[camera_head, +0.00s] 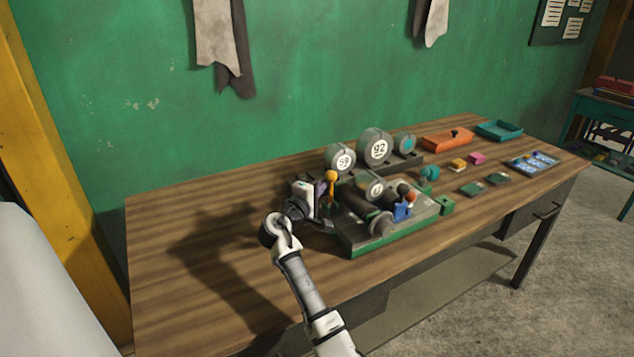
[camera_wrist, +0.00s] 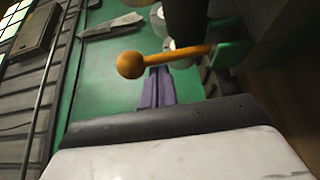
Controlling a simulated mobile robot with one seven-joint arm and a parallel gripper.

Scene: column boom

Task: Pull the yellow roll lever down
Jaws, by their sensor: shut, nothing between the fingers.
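The yellow roll lever, with a round yellow knob (camera_head: 331,175), stands up at the left end of the green-based machine (camera_head: 362,249). In the wrist view the lever (camera_wrist: 180,54) runs sideways across the picture, its knob at the left end. My gripper (camera_head: 323,190) is beside the lever, close to its upper part. Its purple fingers (camera_wrist: 157,72) are together and empty, with their tips just by the lever's stem below the knob. I cannot tell whether they touch it. The lever's foot is partly hidden in the head view.
The machine also carries a blue lever (camera_head: 402,210), a red knob (camera_head: 411,197) and rollers. Numbered discs (camera_head: 376,148) stand behind it. An orange box (camera_head: 447,139) and a teal tray (camera_head: 499,130) lie at the far right. The wooden table (camera_head: 180,240) is clear on the left.

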